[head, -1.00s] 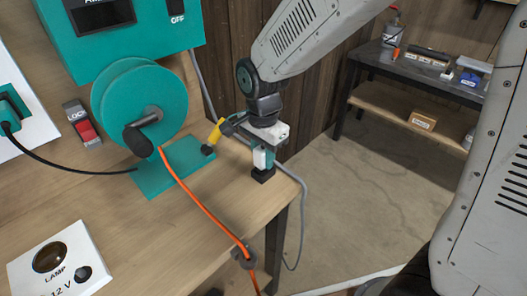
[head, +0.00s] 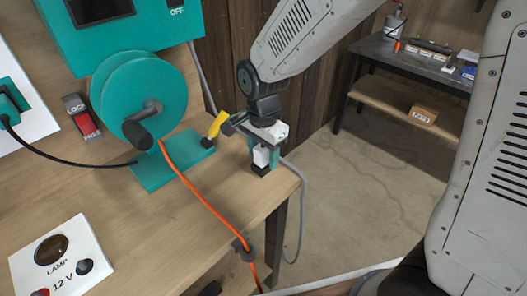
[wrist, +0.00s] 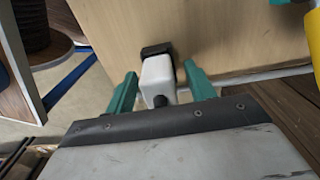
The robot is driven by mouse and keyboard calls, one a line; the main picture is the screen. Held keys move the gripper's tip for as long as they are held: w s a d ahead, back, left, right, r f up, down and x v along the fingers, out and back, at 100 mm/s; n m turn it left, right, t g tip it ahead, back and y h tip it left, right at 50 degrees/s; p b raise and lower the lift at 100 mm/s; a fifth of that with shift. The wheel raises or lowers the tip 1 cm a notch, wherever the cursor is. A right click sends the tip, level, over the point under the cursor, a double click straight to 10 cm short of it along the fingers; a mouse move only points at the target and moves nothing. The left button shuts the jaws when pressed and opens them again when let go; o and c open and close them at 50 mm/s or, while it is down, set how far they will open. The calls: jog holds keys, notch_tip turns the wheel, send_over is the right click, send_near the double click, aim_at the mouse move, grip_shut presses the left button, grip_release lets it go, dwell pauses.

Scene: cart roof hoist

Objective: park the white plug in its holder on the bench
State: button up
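The white plug (head: 261,157) stands upright in its black holder (head: 261,170) near the right edge of the bench. In the wrist view the plug (wrist: 158,78) shows with the black piece (wrist: 157,50) at its far end. My gripper (head: 264,155) is at the plug. Its teal fingers, also in the wrist view (wrist: 160,85), stand one on each side of the plug with a narrow gap on both sides. The gripper is open around it. How deep the plug sits is hidden.
A teal reel (head: 140,97) with an orange cable (head: 195,193) stands left of the gripper, by a yellow handle (head: 217,124). A grey cable (head: 302,215) hangs off the bench edge. A lamp panel (head: 62,255) lies in front. A shelf table (head: 415,70) stands behind.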

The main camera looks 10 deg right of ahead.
notch_tip(320, 180, up, 8)
jog(key=shift+f, duration=0.1)
dwell(0.4)
dwell(0.4)
jog(key=shift+s+n, duration=0.15)
jog(key=shift+n, duration=0.55)
jog(key=s+d+r+n, duration=0.4)
jog(key=s+d, duration=0.4)
jog(key=s, duration=0.2)
jog(key=s+d+r+n+t, duration=0.1)
jog(key=s+d+r+n, duration=0.3)
jog(key=s+d, duration=0.4)
jog(key=shift+s+n, duration=0.9)
jog(key=shift+s, duration=0.25)
